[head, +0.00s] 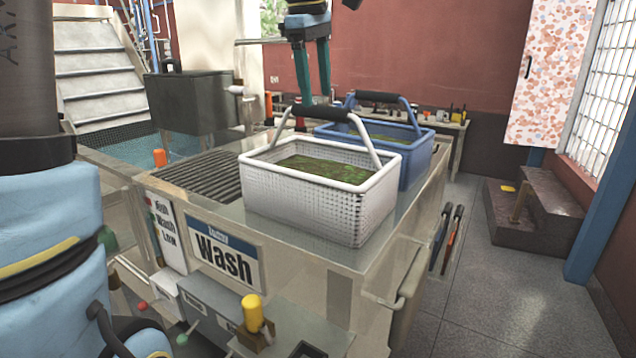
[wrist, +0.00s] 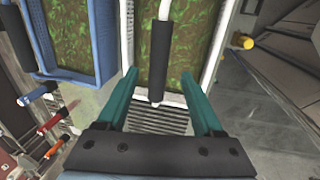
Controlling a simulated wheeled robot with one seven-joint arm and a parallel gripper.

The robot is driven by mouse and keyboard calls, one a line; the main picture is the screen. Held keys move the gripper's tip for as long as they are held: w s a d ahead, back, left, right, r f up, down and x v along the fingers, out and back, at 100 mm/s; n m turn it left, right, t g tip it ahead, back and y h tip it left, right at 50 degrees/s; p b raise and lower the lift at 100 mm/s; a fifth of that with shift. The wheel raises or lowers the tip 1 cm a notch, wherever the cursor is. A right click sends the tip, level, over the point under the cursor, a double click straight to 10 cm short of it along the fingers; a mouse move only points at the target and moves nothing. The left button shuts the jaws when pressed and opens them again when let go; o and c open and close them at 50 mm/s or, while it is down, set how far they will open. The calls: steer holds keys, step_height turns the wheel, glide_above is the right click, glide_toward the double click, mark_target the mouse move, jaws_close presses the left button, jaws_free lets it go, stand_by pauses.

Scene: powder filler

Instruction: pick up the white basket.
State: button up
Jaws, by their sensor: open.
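The white basket (head: 305,205) stands upright on the steel counter of the wash station, filled with green leafy stuff. Its handle is raised, with a black grip (head: 318,112) at the top. My gripper (head: 314,100) points down from above, its teal fingertips just over the grip in the head view. In the wrist view my gripper (wrist: 160,74) is open, and the black grip (wrist: 159,55) appears between its two fingers with a gap on each side. The white basket (wrist: 211,45) lies below it. I cannot tell whether the fingertips reach down past the grip.
A blue basket (head: 413,163) with its own raised handle stands close behind the white one; it shows at left in the wrist view (wrist: 101,40). A dark ribbed drain (head: 205,176) lies left of the white basket. Open floor (head: 490,290) is at right, with dark steps (head: 535,208) beyond.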

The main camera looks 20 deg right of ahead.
mark_target(321, 112)
steer(key=shift+w+d+f+p, duration=0.1)
steer(key=shift+d+f+p, duration=0.15)
steer(key=shift+f, duration=0.65)
steer(key=shift+w+d+f+p, duration=0.15)
steer(key=shift+f+p, duration=0.1)
steer(key=shift+f, duration=0.7)
steer(key=shift+w+d+f+p, duration=0.15)
steer(key=shift+f+p, duration=0.1)
steer(key=shift+f, duration=0.65)
jaws_close()
steer(key=shift+r, duration=0.1)
